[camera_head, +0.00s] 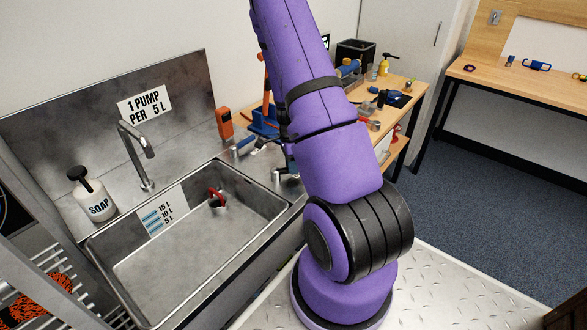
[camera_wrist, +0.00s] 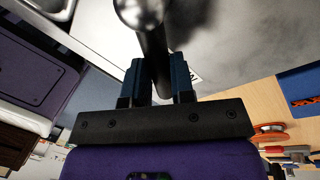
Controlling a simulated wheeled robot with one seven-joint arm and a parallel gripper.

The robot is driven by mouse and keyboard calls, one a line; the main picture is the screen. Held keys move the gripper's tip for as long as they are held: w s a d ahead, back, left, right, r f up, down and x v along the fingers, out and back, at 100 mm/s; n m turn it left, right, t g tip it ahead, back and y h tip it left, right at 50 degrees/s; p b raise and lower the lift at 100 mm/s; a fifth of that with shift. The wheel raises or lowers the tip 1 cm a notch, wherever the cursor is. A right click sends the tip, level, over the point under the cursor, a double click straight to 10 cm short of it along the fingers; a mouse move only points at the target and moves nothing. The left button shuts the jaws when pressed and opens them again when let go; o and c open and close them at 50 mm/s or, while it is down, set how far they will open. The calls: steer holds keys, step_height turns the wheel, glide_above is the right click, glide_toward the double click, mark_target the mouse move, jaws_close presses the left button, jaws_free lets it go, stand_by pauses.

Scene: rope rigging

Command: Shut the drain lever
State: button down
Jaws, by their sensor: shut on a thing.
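In the wrist view, a dark rod with a rounded shiny metal end (camera_wrist: 140,12) stands between the two blue fingers of my gripper (camera_wrist: 159,68). It appears to be the drain lever, and the fingers are shut on it. In the head view my purple arm hides most of the gripper, beside the right rim of the metal sink (camera_head: 135,285). A small metal fitting (camera_head: 276,175) shows on that rim, next to the arm. A red ring-like part (camera_head: 216,197) sits inside the basin near its back right corner. Whether the drain is open cannot be told.
A tap (camera_head: 135,150) and a soap bottle (camera_head: 90,196) stand behind the sink. An orange device (camera_head: 224,123) stands at the right of the backsplash. A wooden bench (camera_head: 405,92) with several tools lies beyond my arm. Blue carpet (camera_head: 490,190) is clear at the right.

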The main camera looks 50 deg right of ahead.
steer(key=w+n, duration=0.1)
steer(key=n, duration=0.1)
steer(key=w+d+n, duration=0.1)
steer(key=n, duration=0.1)
steer(key=shift+w+h, duration=0.1)
steer(key=shift+h, duration=0.3)
steer(key=shift+w+n+h, duration=0.15)
steer(key=shift+w+n, duration=0.25)
steer(key=shift+n, duration=0.45)
steer(key=shift+w+n+h, duration=0.15)
steer(key=shift+w+n, duration=0.2)
steer(key=shift+n, duration=0.5)
steer(key=c, duration=1)
jaws_free()
steer(key=shift+r, duration=0.15)
steer(key=r, duration=0.3)
steer(key=w+r, duration=0.1)
steer(key=r, duration=0.3)
steer(key=w+r, duration=0.1)
steer(key=r, duration=0.2)
steer(key=shift+w+r, duration=0.1)
steer(key=shift+r, duration=0.1)
